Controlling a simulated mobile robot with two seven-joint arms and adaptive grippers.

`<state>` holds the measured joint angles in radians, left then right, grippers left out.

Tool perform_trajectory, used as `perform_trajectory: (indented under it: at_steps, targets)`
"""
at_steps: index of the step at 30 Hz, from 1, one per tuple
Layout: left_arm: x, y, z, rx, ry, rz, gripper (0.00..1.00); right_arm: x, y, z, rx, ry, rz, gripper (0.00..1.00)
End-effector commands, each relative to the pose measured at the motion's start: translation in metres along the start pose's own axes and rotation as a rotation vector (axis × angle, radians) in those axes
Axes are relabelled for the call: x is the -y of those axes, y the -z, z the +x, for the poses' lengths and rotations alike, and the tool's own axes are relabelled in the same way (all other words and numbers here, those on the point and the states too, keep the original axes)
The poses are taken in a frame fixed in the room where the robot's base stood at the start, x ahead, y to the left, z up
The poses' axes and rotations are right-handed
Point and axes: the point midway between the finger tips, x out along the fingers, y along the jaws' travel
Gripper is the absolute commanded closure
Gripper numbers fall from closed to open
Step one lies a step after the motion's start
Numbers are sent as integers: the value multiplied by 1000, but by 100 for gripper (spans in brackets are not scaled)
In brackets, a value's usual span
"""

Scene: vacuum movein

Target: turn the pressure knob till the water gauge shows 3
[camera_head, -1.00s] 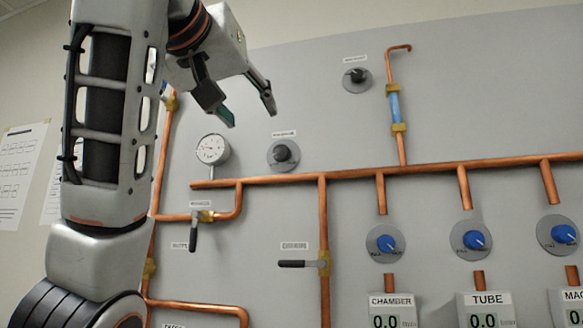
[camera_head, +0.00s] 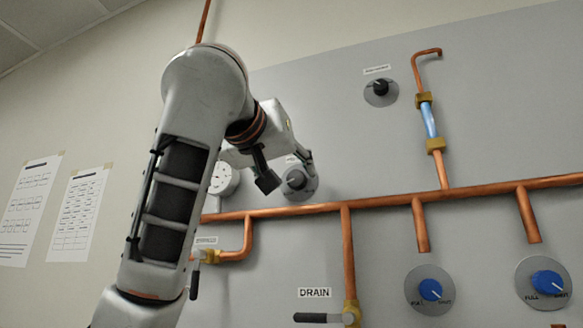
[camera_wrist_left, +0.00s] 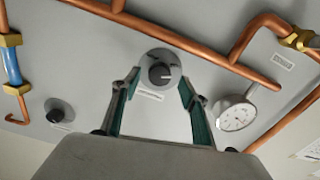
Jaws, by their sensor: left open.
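The black pressure knob (camera_head: 296,180) sits on a round grey plate on the panel, just above the horizontal copper pipe; its label is too small to read. In the left wrist view the knob (camera_wrist_left: 160,73) lies between my fingertips, and I cannot tell whether they touch it. My left gripper (camera_head: 287,174) is open in front of the knob and partly covers its plate. The round white water gauge (camera_head: 221,178) is left of the knob, partly behind my arm. It also shows in the left wrist view (camera_wrist_left: 236,116), but its reading is not legible. My right gripper is not in view.
Another black knob (camera_head: 380,88) is at the upper right beside a blue sight tube (camera_head: 428,119). Copper pipe (camera_head: 390,200) runs below the pressure knob. A drain valve handle (camera_head: 318,317) and blue knobs (camera_head: 430,290) are lower. Papers (camera_head: 78,210) hang on the left wall.

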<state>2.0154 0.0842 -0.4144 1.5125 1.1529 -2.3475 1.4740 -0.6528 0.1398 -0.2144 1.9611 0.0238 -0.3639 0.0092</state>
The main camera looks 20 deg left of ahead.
Motion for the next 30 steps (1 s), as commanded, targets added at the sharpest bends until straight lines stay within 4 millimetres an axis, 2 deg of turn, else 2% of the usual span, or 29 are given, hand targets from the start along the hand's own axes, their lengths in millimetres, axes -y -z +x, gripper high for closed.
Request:
perform_trajectory:
  at_steps: [6, 15, 19, 20, 30]
  targets:
    - [0, 1, 15, -1, 0, 0, 56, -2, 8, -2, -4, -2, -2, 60]
    - [0, 0, 17, -1, 0, 1, 56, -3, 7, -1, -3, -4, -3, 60]
    - [0, 0, 17, -1, 0, 1, 90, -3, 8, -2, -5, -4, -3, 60]
    - [0, 0, 17, -1, 0, 1, 94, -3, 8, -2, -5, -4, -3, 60]
    - [0, -1, 17, -1, 0, 26, 94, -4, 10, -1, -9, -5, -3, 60]
